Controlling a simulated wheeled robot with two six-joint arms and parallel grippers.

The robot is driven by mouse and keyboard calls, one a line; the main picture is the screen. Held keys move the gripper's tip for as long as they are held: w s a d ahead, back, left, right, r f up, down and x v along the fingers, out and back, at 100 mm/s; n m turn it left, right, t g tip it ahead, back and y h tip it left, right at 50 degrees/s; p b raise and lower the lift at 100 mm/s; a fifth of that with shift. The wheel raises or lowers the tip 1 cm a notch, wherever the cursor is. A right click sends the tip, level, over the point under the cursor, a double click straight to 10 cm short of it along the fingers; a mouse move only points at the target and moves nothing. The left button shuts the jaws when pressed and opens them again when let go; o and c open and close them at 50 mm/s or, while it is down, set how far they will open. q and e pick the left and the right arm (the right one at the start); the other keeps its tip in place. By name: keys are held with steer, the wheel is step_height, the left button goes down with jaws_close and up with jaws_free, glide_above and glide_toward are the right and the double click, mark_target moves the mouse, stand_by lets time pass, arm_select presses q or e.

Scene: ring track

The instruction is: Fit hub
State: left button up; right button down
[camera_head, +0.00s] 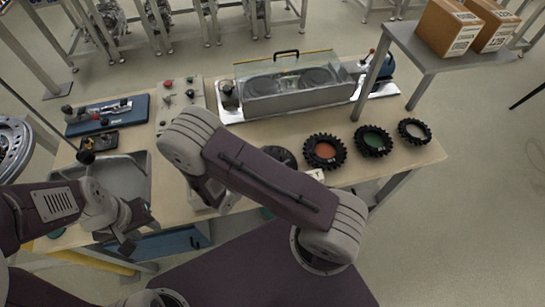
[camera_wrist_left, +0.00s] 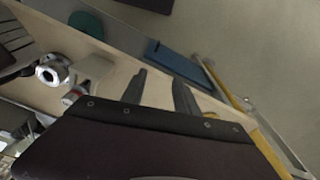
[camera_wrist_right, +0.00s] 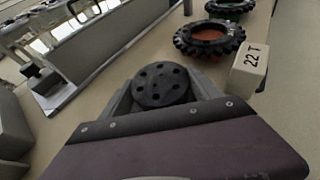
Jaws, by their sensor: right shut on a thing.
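A dark round hub (camera_wrist_right: 160,80) with a ring of holes sits between the fingers of my right gripper (camera_wrist_right: 163,95), which is shut on it. In the head view a dark disc (camera_head: 284,157), seemingly this hub, shows partly behind my right arm; the right fingers are hidden there. Black toothed rings lie in a row to its right: one with an orange centre (camera_head: 325,152), one with a green centre (camera_head: 373,140) and one with a pale open centre (camera_head: 414,131). My left gripper (camera_wrist_left: 158,88) is open and empty near the table's front left edge.
A white block marked "22 T" (camera_wrist_right: 249,67) stands just right of the hub. A clear-covered case (camera_head: 290,88) stands at the back. A grey tray (camera_head: 125,172) and a blue tray (camera_head: 105,115) are at left. A raised shelf (camera_head: 440,55) carries cartons at right.

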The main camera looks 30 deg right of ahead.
steer(key=shift+f+b, duration=0.65)
steer(key=shift+f, duration=0.15)
steer(key=shift+c, duration=0.3)
jaws_free()
steer(key=v, duration=0.9)
steer(key=shift+a, duration=0.15)
